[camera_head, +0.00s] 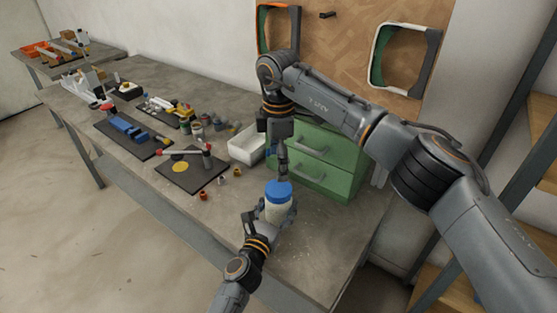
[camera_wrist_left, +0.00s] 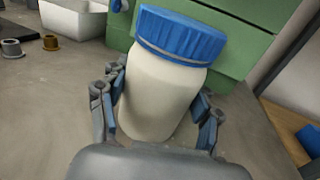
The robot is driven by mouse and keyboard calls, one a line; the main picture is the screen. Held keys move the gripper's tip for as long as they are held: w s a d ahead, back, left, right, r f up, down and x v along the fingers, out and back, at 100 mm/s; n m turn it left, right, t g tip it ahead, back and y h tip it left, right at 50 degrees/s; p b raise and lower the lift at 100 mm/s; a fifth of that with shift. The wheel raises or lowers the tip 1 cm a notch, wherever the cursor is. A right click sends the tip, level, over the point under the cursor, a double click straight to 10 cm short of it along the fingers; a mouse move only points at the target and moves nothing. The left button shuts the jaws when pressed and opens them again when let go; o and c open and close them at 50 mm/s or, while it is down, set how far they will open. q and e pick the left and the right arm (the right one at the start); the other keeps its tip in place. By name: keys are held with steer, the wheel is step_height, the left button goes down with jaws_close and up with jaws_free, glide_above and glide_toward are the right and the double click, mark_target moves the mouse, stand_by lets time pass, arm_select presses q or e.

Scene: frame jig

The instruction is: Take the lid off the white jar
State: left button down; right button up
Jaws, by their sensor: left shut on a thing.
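The white jar (camera_wrist_left: 160,92) stands upright on the workbench with a ribbed blue lid (camera_wrist_left: 182,35) on top. In the head view the lid (camera_head: 278,190) and the jar (camera_head: 274,211) are near the bench's front right. My left gripper (camera_wrist_left: 158,105) is shut around the jar's body, one finger on each side, below the lid. My right gripper (camera_head: 283,174) points down just above the lid. Its fingers look narrow and overlap in the head view, so I cannot tell whether they are open or whether they touch the lid.
A green drawer unit (camera_head: 313,160) stands close behind the jar. A white bin (camera_head: 247,145) is left of it. Small bushings (camera_head: 237,172), a dark board with a yellow disc (camera_head: 190,178) and blue parts (camera_head: 128,129) lie further left. The bench (camera_head: 305,245) right of the jar is clear.

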mark_target(278, 188)
steer(key=shift+f, duration=4)
